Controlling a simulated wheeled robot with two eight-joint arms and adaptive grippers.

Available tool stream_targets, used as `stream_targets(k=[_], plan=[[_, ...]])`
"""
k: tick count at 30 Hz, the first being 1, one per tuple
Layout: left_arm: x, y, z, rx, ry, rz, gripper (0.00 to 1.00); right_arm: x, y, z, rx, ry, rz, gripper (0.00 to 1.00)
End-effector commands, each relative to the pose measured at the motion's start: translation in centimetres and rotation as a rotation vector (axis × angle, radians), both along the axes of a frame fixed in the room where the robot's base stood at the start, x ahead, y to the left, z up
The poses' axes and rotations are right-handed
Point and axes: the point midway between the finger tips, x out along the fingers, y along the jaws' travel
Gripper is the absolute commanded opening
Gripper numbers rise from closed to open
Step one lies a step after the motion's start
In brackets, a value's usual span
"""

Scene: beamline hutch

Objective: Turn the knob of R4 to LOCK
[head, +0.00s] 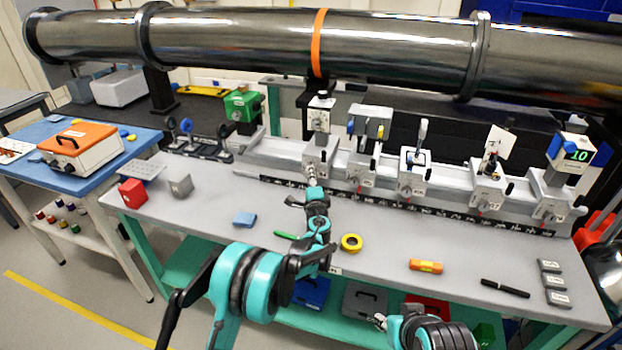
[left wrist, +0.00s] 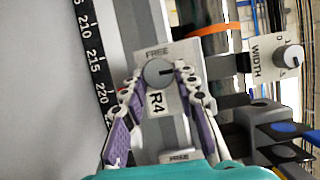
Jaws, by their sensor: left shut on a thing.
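The R4 plate (left wrist: 160,98) is a pale plate on a rail carriage, with "R4" printed sideways and "FREE" along its upper edge in the left wrist view. Its round grey knob (left wrist: 157,73) has a dark mark pointing about right in that view. My left gripper (left wrist: 158,78) is shut on the knob, one fingertip at each side. In the head view my left gripper (head: 312,178) reaches the front of the leftmost white carriage (head: 320,145) and hides the knob. The LOCK mark is not readable. My right gripper (head: 380,321) is low at the bottom, small and partly shown.
A WIDTH knob (left wrist: 289,57) is close by in the left wrist view. Yellow tape (head: 351,242), an orange tool (head: 426,266) and a black marker (head: 505,288) lie on the bench.

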Motion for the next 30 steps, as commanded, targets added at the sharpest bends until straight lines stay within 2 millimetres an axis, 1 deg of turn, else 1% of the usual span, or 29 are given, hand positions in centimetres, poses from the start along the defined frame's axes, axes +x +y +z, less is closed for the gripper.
stream_targets(k=[11, 12, 14, 22, 25, 28, 30], plan=[[0.0, 0.1, 0.0, 0.005, -0.001, 0.001, 0.00, 0.0, 0.0, 0.0, 0.000, 0.000, 0.000, 0.35], [0.0, 0.1, 0.0, 0.005, -0.001, 0.001, 0.34, 0.0, 0.0, 0.0, 0.000, 0.000, 0.000, 0.35], [0.0, 0.1, 0.0, 0.005, -0.001, 0.001, 0.50, 0.0, 0.0, 0.0, 0.000, 0.000, 0.000, 0.35], [0.0, 0.0, 0.0, 0.004, -0.001, 0.000, 0.50, 0.0, 0.0, 0.0, 0.000, 0.000, 0.000, 0.35], [-0.4, 0.0, 0.0, 0.004, -0.001, 0.000, 0.50, 0.0, 0.0, 0.0, 0.000, 0.000, 0.000, 0.35], [-1.6, -0.2, 0.0, 0.004, -0.001, -0.001, 0.50, 0.0, 0.0, 0.0, 0.000, 0.000, 0.000, 0.35], [-2.9, -0.3, 0.0, 0.004, -0.001, -0.002, 0.50, 0.0, 0.0, 0.0, 0.000, 0.000, 0.000, 0.35]])
